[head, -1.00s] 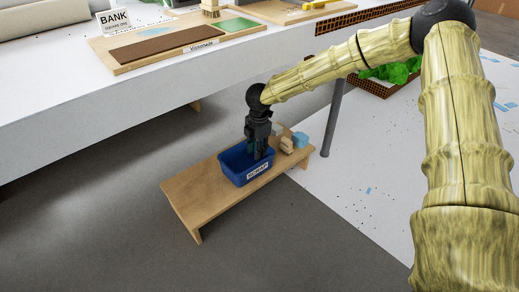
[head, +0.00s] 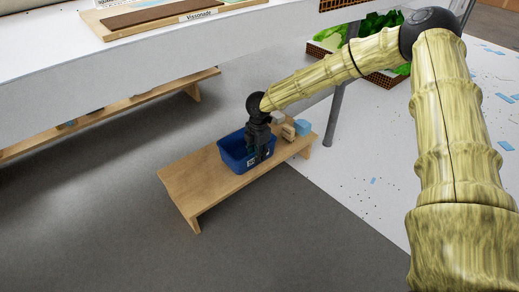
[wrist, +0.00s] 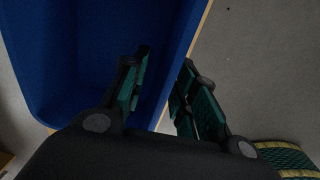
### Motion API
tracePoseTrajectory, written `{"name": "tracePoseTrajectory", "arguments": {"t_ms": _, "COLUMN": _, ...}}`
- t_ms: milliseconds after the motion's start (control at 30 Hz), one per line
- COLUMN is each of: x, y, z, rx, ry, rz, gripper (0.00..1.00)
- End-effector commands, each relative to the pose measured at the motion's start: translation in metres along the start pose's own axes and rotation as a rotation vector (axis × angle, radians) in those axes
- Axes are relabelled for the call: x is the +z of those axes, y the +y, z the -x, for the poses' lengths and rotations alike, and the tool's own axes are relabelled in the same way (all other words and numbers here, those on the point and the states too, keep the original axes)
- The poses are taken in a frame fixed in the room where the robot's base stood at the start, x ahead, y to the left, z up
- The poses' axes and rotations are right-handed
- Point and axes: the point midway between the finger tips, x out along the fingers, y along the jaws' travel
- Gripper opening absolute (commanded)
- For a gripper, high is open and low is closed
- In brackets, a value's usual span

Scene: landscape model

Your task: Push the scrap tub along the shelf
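The blue scrap tub (head: 232,158) stands upright on a low wooden shelf (head: 191,180), right of its middle. In the head view my gripper (head: 257,158) points down at the tub's front right side and covers most of its white label. In the wrist view the tub (wrist: 75,50) fills the upper left. My gripper (wrist: 166,85) has its fingers apart, one over the inside of the tub and one outside, with the tub's wall between them. Whether either finger touches the wall is unclear.
The shelf's left part is bare. A white table (head: 120,62) overhangs behind, and a grey leg (head: 332,113) stands to the right.

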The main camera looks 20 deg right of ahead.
Motion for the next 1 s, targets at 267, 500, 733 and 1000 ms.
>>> {"name": "tracePoseTrajectory", "arguments": {"t_ms": 267, "x": 0.0000, "y": 0.0004, "z": -0.0091, "rx": 0.001, "ry": 0.000, "rz": 0.000, "gripper": 0.28}}
{"name": "tracePoseTrajectory", "arguments": {"t_ms": 500, "x": 0.0002, "y": 0.0003, "z": -0.0089, "rx": 0.001, "ry": 0.000, "rz": 0.000, "gripper": 0.12}}
{"name": "tracePoseTrajectory", "arguments": {"t_ms": 733, "x": 0.0003, "y": 0.0002, "z": -0.0089, "rx": 0.001, "ry": 0.000, "rz": 0.000, "gripper": 0.00}}
{"name": "tracePoseTrajectory", "arguments": {"t_ms": 1000, "x": -0.0055, "y": 0.0025, "z": -0.0079, "rx": 0.000, "ry": 0.000, "rz": 0.002, "gripper": 0.00}}
